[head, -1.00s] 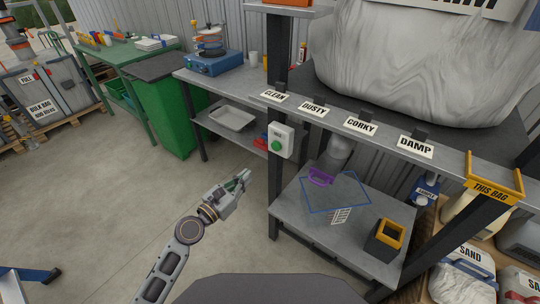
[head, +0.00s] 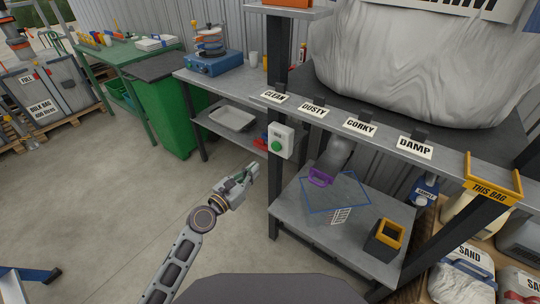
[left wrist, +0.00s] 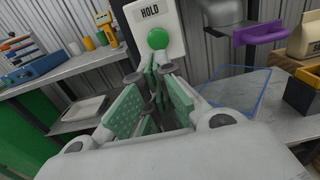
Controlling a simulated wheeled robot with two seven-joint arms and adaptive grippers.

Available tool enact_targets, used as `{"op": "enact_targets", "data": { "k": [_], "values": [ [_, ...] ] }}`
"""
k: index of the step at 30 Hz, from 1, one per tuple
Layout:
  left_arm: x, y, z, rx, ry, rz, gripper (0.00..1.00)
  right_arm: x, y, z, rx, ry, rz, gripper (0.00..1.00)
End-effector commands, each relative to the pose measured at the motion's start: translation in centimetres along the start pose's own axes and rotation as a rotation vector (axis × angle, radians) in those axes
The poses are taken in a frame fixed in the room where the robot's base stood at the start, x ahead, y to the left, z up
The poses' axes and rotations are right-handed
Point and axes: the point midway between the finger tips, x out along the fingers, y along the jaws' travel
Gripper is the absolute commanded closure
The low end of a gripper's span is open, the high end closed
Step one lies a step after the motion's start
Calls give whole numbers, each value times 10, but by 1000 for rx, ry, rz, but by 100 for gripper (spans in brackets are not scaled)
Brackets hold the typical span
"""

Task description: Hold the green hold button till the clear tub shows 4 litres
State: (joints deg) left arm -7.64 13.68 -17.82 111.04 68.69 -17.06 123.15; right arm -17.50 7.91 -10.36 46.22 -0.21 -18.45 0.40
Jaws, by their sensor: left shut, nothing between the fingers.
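The green hold button (head: 275,146) sits on a white box fixed to the dark post. The left wrist view shows the button (left wrist: 157,38) under the word HOLD. My left gripper (head: 253,170) is shut and empty, below and left of the button, with a gap between them in the head view. In the left wrist view its fingertips (left wrist: 148,70) point up toward the button. The clear tub (head: 341,214), with a blue rim and a marked scale, stands on the lower shelf below a grey spout. Its scale is too small to read. My right gripper is out of view.
A purple handle (head: 320,177) is at the spout above the tub. A yellow-rimmed dark box (head: 390,234) stands right of the tub. Labels CLEAN, DUSTY, CORKY and DAMP line the upper ledge. A green bin (head: 165,115) and open floor lie to the left.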

Motion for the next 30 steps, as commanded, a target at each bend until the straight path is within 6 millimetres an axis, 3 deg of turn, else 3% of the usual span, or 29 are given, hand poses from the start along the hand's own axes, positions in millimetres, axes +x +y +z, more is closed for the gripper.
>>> {"op": "enact_targets", "data": {
  "k": [14,30],
  "values": [
    [45,0,0,1,-1,0,100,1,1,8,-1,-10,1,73],
    [90,0,0,0,0,-1,100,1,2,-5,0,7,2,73]
  ]
}}
